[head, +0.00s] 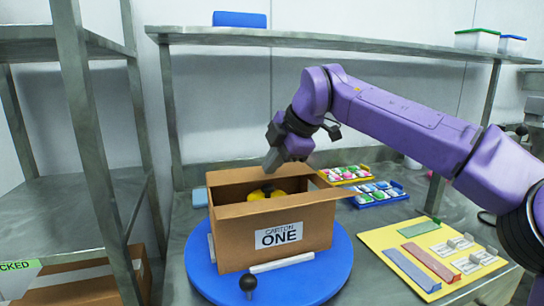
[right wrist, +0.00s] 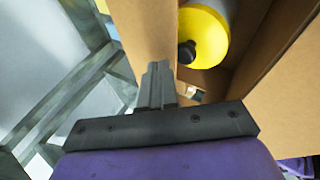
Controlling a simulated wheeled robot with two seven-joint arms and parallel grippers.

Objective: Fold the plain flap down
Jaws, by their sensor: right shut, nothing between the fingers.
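An open brown carton (head: 235,238), labelled CARTON ONE, stands on a blue round turntable (head: 325,275). A yellow item (head: 262,193) sits inside; its round yellow and grey end (right wrist: 207,35) shows in the right wrist view. A flap (head: 360,193) juts outward at the carton's right. A strip of cardboard runs along the front top edge. I cannot tell which flap is the plain one. My right gripper (head: 272,165) is shut and empty over the carton's back left part. In the right wrist view its fingers (right wrist: 158,82) overlap a cardboard panel (right wrist: 143,30); contact is unclear. My left gripper is not in view.
A black knob (head: 248,284) stands at the turntable's front. A yellow board (head: 385,240) with coloured strips lies at right. Trays of small items (head: 378,194) sit behind it. A shelf rack (head: 75,130) stands at left, and a shelf (head: 340,41) spans above the table.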

